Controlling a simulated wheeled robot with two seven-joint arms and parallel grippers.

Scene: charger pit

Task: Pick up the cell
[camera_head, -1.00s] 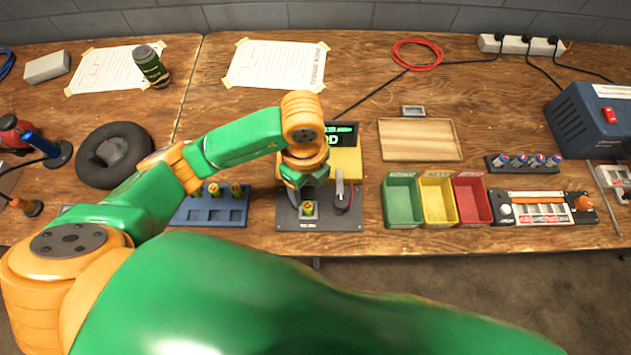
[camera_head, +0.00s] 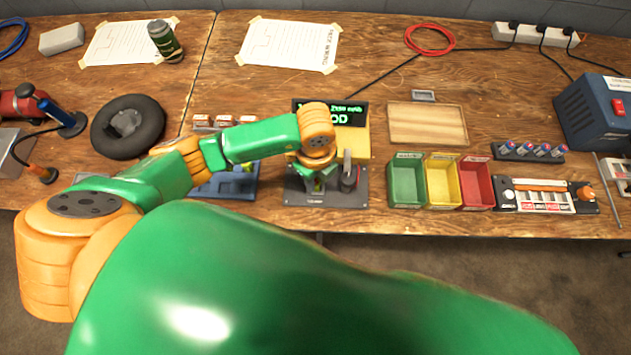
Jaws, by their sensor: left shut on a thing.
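The cell (camera_head: 319,187), small and yellow-green, stands in the dark tester base (camera_head: 346,197), mostly hidden by my gripper. My left gripper (camera_head: 319,184) points down over the tester and is shut on the cell, which still appears to be at the tester. The tester has a yellow body (camera_head: 357,147) and a dark display (camera_head: 352,113) with green text ending in "OD", partly covered by my arm. My right gripper is out of view.
A blue cell rack (camera_head: 238,186) lies left of the tester, partly behind my arm. Green (camera_head: 406,204), yellow (camera_head: 442,204) and red (camera_head: 477,204) bins stand to the right. A wooden tray (camera_head: 428,123) lies behind them.

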